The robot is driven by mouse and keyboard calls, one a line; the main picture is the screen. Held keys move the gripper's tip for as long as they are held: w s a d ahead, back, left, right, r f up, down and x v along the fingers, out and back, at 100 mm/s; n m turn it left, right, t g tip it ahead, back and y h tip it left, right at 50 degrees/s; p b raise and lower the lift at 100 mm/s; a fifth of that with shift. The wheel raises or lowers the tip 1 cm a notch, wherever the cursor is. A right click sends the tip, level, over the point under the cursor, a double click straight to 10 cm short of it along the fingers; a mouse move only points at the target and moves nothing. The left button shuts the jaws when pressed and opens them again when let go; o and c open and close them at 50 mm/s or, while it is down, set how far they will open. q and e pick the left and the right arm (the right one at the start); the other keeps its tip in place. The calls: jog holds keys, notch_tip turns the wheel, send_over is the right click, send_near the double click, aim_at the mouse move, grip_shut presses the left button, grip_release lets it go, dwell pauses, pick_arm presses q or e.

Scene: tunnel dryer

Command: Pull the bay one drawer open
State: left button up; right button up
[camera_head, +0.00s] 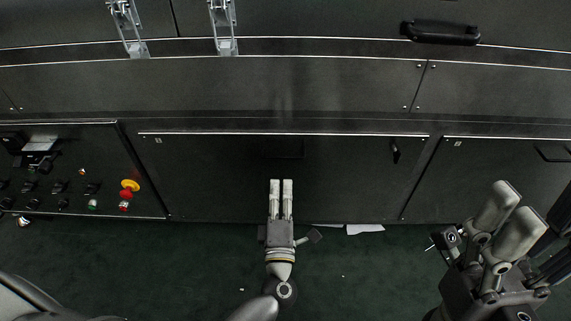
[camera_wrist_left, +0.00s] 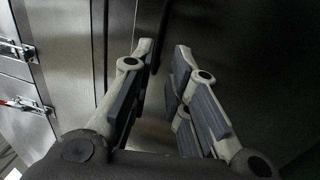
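A wide dark drawer front (camera_head: 215,185) fills the middle of the lower machine face in the head view. It looks shut and flush. A dark recessed handle (camera_head: 284,147) is near its top middle. A small label at its upper left is too small to read. My left gripper (camera_head: 281,182) points at this front below the handle, its fingers a little apart and empty. The left wrist view shows the same gripper (camera_wrist_left: 160,75) with a gap between its pads and dark metal beyond. Whether it touches the front cannot be told. My right gripper (camera_head: 518,203) is at lower right, slightly open and empty.
A small black latch (camera_head: 395,150) sits on the drawer front's right side. Another panel with a handle (camera_head: 553,152) is to the right. A control panel with a yellow-red button (camera_head: 130,185) is at left. White paper (camera_head: 365,229) lies on the green floor (camera_head: 370,280).

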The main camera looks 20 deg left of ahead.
aim_at(282, 157)
pick_arm(q)
jog(key=shift+b+x, duration=0.95)
jog(key=shift+x, duration=4.15)
jog(key=shift+c, duration=0.3)
grip_shut()
